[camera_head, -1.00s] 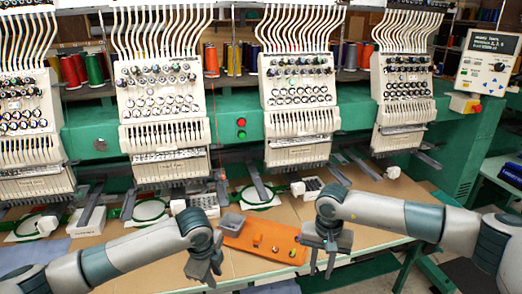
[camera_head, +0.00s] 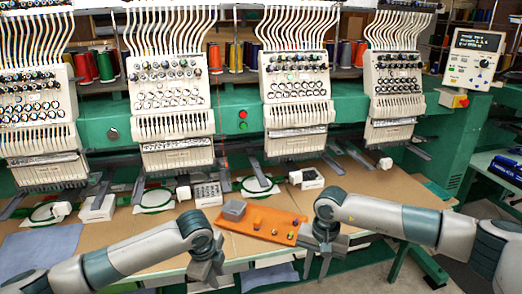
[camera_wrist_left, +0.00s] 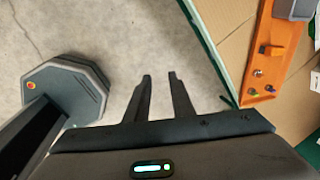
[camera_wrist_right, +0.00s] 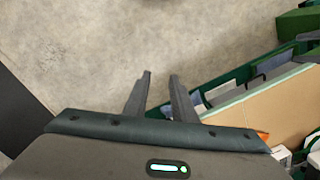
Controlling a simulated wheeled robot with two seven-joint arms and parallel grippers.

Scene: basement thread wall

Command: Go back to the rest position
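My left gripper (camera_head: 205,272) hangs in front of the table's near edge in the head view. In the left wrist view its fingers (camera_wrist_left: 160,77) stand apart with only bare floor between them. My right gripper (camera_head: 321,268) hangs to the right, also in front of the table edge. In the right wrist view its fingers (camera_wrist_right: 160,76) are apart and empty over the floor. Both grippers are clear of the orange board (camera_head: 262,231), which lies on the table behind them and also shows in the left wrist view (camera_wrist_left: 258,80).
A grey bin (camera_head: 233,209) and small parts sit on the orange board. The cardboard-coloured table (camera_head: 380,190) runs below the green embroidery machine (camera_head: 240,125). A blue cloth (camera_head: 35,246) lies at left. Floor is bare below both grippers. A blue box (camera_head: 508,165) rests at right.

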